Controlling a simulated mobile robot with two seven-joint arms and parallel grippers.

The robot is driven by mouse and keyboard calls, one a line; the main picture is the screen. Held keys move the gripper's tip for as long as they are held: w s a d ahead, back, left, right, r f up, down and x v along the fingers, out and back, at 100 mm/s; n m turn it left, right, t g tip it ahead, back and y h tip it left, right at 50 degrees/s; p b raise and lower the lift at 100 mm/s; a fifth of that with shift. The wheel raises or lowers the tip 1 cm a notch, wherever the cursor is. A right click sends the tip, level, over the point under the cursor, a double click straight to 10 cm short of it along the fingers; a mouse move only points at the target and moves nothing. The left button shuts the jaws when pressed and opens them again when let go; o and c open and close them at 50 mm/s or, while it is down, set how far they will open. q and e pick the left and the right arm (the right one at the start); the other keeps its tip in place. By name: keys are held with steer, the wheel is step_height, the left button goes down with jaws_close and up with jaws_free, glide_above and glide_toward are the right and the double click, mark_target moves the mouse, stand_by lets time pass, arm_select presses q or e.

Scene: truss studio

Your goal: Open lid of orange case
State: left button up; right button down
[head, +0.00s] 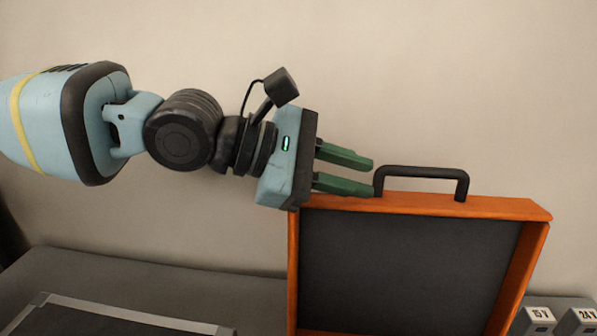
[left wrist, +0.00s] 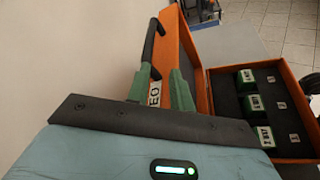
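The orange case's lid (head: 420,203) stands upright, with its dark lining facing me and a black handle (head: 425,172) on its top edge. The left wrist view shows the lid (left wrist: 178,50) raised beside the case's base (left wrist: 205,92), which holds green blocks in dark foam. My left gripper (head: 374,176) is open, its two green fingers apart at the handle's left end. In the left wrist view the handle (left wrist: 152,45) reaches down to the fingertips; I cannot tell whether they touch. A white label with letters shows between the fingers. My right gripper is not in view.
Grey blocks marked 15 V (head: 540,314) and 24 V (head: 584,318) stand at the lower right of the head view. A dark framed panel (head: 120,308) lies at the lower left. A plain wall is behind the lid.

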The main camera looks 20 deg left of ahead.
arm_select(q)
steer(key=s+a, duration=0.2)
steer(key=a, duration=0.3)
steer(key=shift+s+a, duration=0.3)
steer(key=shift+s, duration=0.1)
